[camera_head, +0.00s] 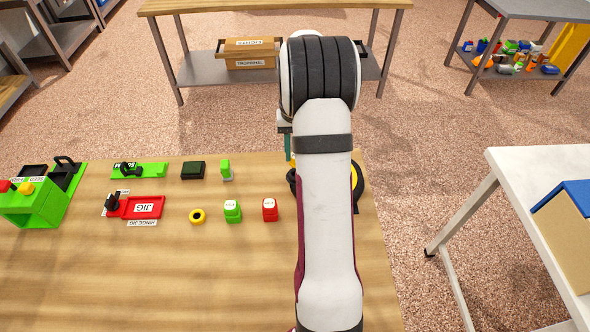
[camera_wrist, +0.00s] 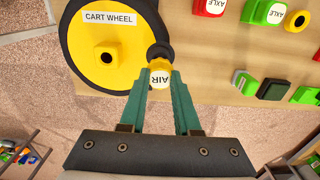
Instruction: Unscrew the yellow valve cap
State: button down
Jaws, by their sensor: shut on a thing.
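The yellow valve cap (camera_wrist: 161,77), with a white label reading AIR, sits between the fingertips in the wrist view. My gripper (camera_wrist: 160,72) is shut on it with its two green fingers. A black round valve part (camera_wrist: 160,51) touches the far end of the cap, at the rim of the cart wheel. The cart wheel (camera_wrist: 90,50) is a yellow disc with a black tyre and a CART WHEEL label. In the head view my arm covers the cap and most of the wheel (camera_head: 359,180). Whether the cap is still threaded cannot be seen.
The wheel lies at the right end of the wooden table (camera_head: 150,270). Red (camera_head: 269,209) and green (camera_head: 232,211) axle blocks, a yellow ring (camera_head: 197,216) and a red hinge jig (camera_head: 143,207) stand to its left. The table's front left is clear.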

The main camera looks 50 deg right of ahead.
jog(key=r, duration=0.2)
jog(key=a+r, duration=0.1)
jog(key=r, duration=0.1)
jog(key=shift+w, duration=0.2)
jog(key=w+a+f, duration=0.2)
jog(key=w+a, duration=0.3)
jog(key=a, duration=0.7)
jog(key=w+a+f, duration=0.2)
jog(key=w+a, duration=0.4)
jog(key=a, duration=0.5)
jog(key=shift+w+a, duration=0.3)
jog(key=shift+a, duration=0.1)
jog(key=shift+f, duration=0.2)
jog(key=shift+m, duration=0.8)
jog(key=shift+f, duration=2.8)
jog(key=shift+f, duration=1.2)
jog(key=c, duration=0.5)
grip_release()
